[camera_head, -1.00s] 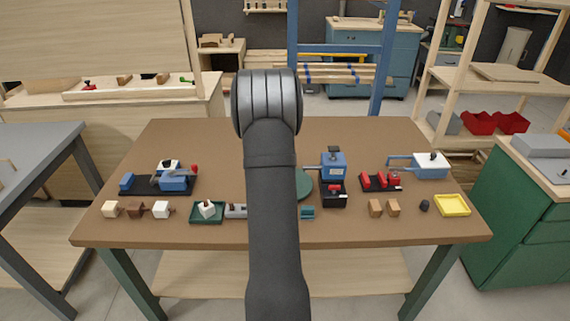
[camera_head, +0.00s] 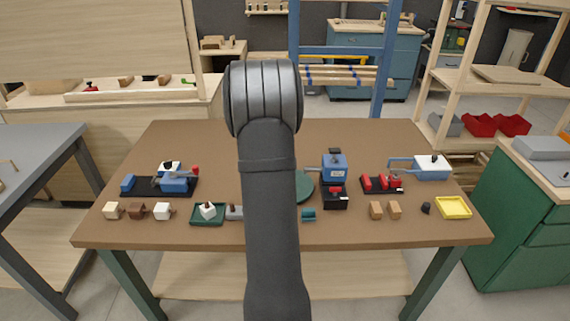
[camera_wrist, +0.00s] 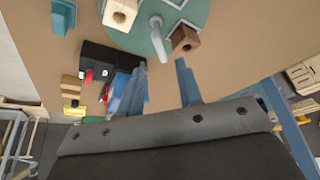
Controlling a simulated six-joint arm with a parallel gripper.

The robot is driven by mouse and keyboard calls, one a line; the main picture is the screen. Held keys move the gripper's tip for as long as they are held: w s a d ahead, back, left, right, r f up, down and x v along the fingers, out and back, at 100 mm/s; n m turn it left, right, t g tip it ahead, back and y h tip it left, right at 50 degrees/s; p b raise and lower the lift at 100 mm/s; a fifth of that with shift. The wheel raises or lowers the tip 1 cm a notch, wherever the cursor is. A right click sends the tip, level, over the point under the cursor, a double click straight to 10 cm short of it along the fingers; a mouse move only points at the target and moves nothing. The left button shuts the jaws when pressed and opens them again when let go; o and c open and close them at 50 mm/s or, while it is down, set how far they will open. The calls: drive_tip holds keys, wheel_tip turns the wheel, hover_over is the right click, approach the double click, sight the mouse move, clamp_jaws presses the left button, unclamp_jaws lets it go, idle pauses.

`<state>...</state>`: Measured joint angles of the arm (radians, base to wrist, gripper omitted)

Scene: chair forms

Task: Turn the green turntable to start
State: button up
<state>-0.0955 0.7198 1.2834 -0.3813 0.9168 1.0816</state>
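The green turntable (camera_head: 304,187) is mostly hidden behind my arm in the head view; only its right edge shows. In the wrist view the turntable (camera_wrist: 140,42) fills the top middle. A grey upright peg or handle (camera_wrist: 157,38) stands on it, with a cream block (camera_wrist: 120,12) to its left and a brown block (camera_wrist: 185,40) to its right, at the rim. My gripper (camera_wrist: 162,65) is open, its two fingers apart with nothing visible between them. The fingertips appear just short of the turntable's rim in the picture; their height above it is unclear. My gripper is hidden in the head view.
Right of the turntable stand a blue machine (camera_head: 334,167), a black box with a red part (camera_head: 334,197) and a small teal piece (camera_head: 309,215). Bare brown tabletop (camera_head: 350,135) lies behind.

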drive_tip(key=v, duration=1.1)
drive_tip(key=shift+r, duration=0.3)
drive_tip(key=shift+s+a, duration=0.1)
drive_tip(key=x, duration=1.7)
drive_tip(key=shift+f, duration=0.2)
